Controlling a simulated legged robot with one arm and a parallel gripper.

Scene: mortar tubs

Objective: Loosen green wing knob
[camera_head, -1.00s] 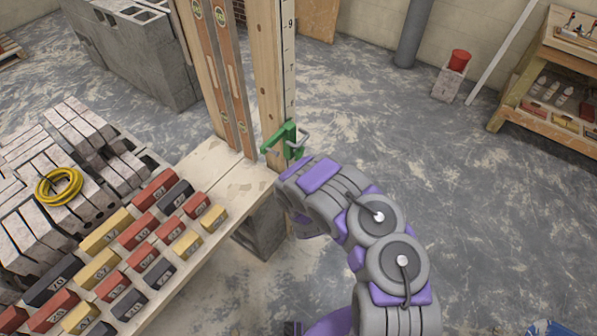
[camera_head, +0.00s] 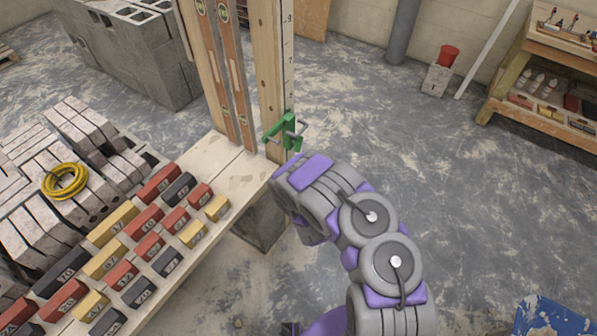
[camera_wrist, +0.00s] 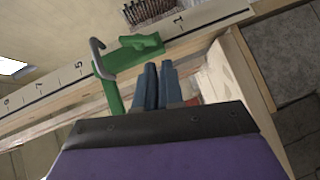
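A green clamp-like fitting (camera_head: 284,133) with a grey metal rod sits on the upright wooden post with a number scale. In the wrist view the green fitting (camera_wrist: 137,55) lies beyond my fingertips, to their left, with a bent grey hook at its left end. I cannot tell for sure which part of it is the wing knob. My gripper (camera_wrist: 159,67) shows two blue fingers close together, with a thin gap and nothing visible between them. The fingers look apart from the green part. In the head view my arm hides the gripper.
A plank bench (camera_head: 236,178) with numbered coloured bricks is left of the arm. A yellow hose coil (camera_head: 65,181) lies on grey blocks. Two levels (camera_head: 236,85) lean beside the post. Open floor lies to the right, before a wooden shelf (camera_head: 508,80).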

